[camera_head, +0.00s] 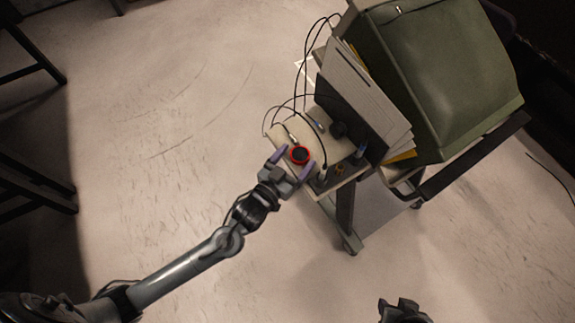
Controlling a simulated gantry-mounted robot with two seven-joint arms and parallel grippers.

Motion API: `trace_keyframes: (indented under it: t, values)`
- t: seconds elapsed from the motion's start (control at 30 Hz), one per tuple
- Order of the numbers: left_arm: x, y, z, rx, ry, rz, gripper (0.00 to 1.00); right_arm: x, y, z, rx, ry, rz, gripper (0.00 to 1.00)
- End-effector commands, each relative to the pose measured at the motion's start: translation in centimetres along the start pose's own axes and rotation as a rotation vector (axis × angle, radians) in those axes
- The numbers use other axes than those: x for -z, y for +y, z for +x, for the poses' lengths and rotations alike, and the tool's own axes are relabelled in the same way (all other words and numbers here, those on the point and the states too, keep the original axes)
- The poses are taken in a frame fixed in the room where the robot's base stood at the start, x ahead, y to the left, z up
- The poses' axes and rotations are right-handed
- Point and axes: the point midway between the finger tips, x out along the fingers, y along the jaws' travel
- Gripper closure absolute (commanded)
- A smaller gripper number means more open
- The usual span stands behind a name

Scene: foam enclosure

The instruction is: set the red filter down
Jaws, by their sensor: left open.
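The red filter (300,155) shows as a small red ring with a dark middle. It appears to rest on the light-coloured surface (283,128) at the left end of the cart. My left gripper (293,162) reaches in from the lower left. Its two purple-tipped fingers are spread, one on each side of the filter. Whether either finger touches the filter is too small to tell. Part of my right arm (402,312) shows at the bottom edge, and its fingers cannot be made out.
A large green bin-like box (450,75) stands on the cart, with upright boards or folders (365,95) beside it. Thin black cables (304,75) loop over the surface.

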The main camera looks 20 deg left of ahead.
Motion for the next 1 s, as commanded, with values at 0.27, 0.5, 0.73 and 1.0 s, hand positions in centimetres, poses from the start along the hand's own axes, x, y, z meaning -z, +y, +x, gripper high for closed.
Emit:
trace_keyframes:
  t: [0.27, 0.5, 0.73, 1.0]
  values:
    - [0.3, 0.1, -3.0, -0.001, -0.003, 0.0, 0.17, 0.4, -0.1, -1.1, 0.004, 0.001, 0.005, 0.57]
    - [0.3, 0.0, -7.5, -0.001, -0.004, -0.001, 0.17, 0.8, -0.1, -2.2, 0.007, 0.002, 0.008, 0.57]
    - [0.2, 0.0, -10.7, 0.0, -0.002, 0.0, 0.17, 1.0, -0.1, -2.9, 0.007, 0.002, 0.008, 0.57]
    - [0.1, 0.0, -11.9, 0.005, -0.023, -0.004, 0.17, 1.0, 0.0, -3.0, 0.004, 0.001, 0.006, 0.57]
